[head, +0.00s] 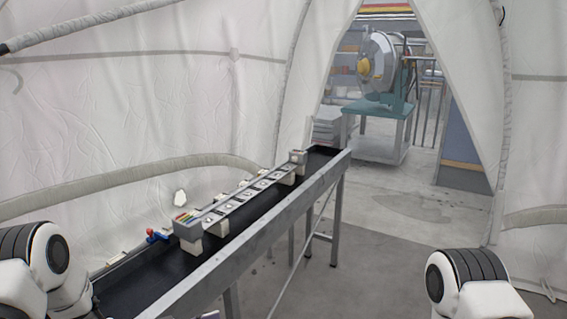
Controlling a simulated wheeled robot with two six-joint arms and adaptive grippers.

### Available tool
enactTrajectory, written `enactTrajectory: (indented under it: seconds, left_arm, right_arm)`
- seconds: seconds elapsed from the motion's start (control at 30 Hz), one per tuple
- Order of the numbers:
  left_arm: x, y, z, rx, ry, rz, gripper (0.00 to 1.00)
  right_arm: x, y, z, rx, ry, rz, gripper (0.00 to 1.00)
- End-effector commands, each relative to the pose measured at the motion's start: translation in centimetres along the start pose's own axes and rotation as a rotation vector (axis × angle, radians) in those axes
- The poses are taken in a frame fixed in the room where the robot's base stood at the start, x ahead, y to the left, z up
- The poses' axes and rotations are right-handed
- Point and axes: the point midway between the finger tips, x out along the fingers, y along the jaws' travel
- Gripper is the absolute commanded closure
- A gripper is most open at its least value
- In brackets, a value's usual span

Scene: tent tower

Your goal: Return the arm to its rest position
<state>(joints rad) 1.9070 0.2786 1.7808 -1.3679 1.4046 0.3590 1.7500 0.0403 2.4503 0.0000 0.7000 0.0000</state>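My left arm (42,262) shows at the lower left, close to the near end of the conveyor-like table (262,222). My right arm (468,278) shows at the lower right, apart from the table and over the floor. Only white links with dark ribbed joints are visible. Neither gripper is in the picture, so what they hold is hidden.
On the table lie a long pale rack (246,196) with coloured pieces at its near end and a small blue and red item (156,236). White tent walls (150,100) enclose the left. A drum machine (382,65) stands beyond the opening. Floor (375,260) between table and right arm is clear.

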Motion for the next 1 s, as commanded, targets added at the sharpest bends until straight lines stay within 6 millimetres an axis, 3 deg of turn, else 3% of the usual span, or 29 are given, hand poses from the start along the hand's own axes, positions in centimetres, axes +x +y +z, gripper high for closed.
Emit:
enactTrajectory:
  seconds: [0.1,0.2,0.3,0.4,0.5,0.6,1.0]
  left_arm:
    - [-1.1,0.4,8.8,-0.178,-0.21,-0.309,0.51]
    - [-5.5,2.9,16.9,-0.339,-0.479,-0.565,0.51]
    - [-11.3,7.5,22.7,-0.477,-0.751,-0.752,0.51]
    - [-16.8,12.4,25.8,-0.587,-0.982,-0.88,0.51]
    - [-20.4,16.0,26.8,-0.658,-1.129,-0.956,0.51]
    - [-22.0,17.5,27.0,-0.688,-1.191,-0.989,0.51]
    - [-22.1,17.6,27.1,-0.69,-1.196,-0.991,0.51]
  right_arm:
    - [0.0,0.0,0.0,0.0,0.0,0.0,1.0]
    - [0.0,0.0,0.0,0.0,0.0,0.0,1.0]
    - [0.0,0.0,0.0,0.0,0.0,0.0,1.0]
    - [0.0,0.0,0.0,0.0,0.0,0.0,1.0]
    - [0.0,0.0,0.0,0.0,0.0,0.0,1.0]
    - [0.0,0.0,0.0,0.0,0.0,0.0,1.0]
    - [0.0,0.0,0.0,0.0,0.0,0.0,1.0]
